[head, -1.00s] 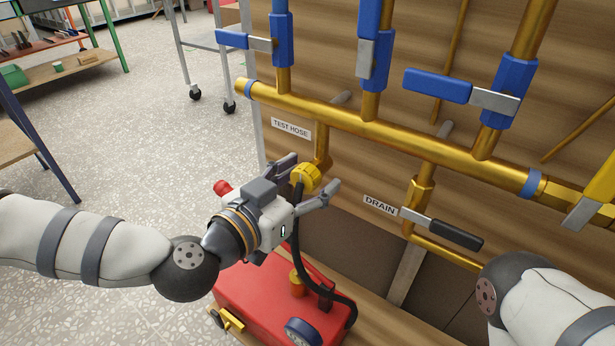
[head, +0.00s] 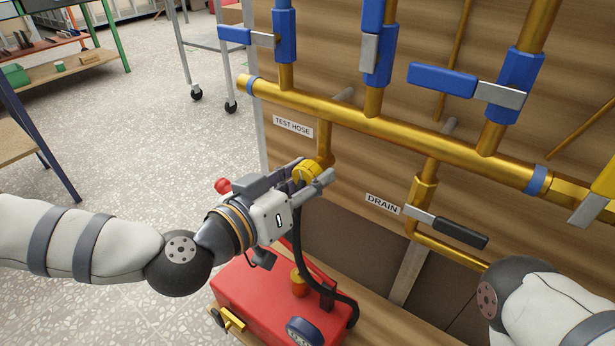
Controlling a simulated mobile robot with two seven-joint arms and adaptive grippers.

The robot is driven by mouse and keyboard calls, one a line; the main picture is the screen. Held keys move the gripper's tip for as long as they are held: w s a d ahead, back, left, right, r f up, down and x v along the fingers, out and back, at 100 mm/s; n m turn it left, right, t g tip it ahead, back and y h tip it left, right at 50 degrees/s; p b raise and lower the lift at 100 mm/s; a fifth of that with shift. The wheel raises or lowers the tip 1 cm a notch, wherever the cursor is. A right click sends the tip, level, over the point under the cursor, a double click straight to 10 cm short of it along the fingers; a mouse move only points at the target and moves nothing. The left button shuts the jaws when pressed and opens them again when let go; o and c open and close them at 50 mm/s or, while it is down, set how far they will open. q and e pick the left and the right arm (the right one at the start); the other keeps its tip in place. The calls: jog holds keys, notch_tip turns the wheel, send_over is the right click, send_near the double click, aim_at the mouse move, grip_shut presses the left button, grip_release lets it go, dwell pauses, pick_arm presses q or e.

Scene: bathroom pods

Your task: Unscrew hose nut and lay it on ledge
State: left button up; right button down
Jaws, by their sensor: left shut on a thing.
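The yellow hose nut (head: 306,172) sits at the lower end of the short brass test hose stub (head: 325,148), below the TEST HOSE label (head: 293,126). My left gripper (head: 310,178) is shut on the nut, with its fingers on either side and partly covering it. The black hose (head: 297,240) hangs from the nut down to the red pump box (head: 255,295). A wooden ledge (head: 366,325) runs along the foot of the panel, partly hidden by the red box. Of my right arm only a link shows at the lower right; its gripper is out of view.
A brass manifold pipe (head: 390,137) with blue-handled valves crosses the wooden panel. The drain valve's black lever (head: 460,232) sticks out to the right of the nut. A wheeled cart (head: 215,40) stands behind.

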pick_arm(q)
jog(key=shift+f+n+b, duration=0.1)
jog(key=shift+n+b, duration=0.35)
jog(key=shift+n, duration=0.75)
jog(key=shift+r+n, duration=0.2)
jog(key=shift+n, duration=0.1)
jog(key=shift+b, duration=0.3)
jog(key=shift+f+n+h+b, duration=0.15)
jog(key=shift+n+h+b, duration=0.35)
jog(key=shift+n, duration=0.3)
jog(key=shift+n+b, duration=0.35)
jog(key=shift+n, duration=0.25)
jog(key=shift+r, duration=0.2)
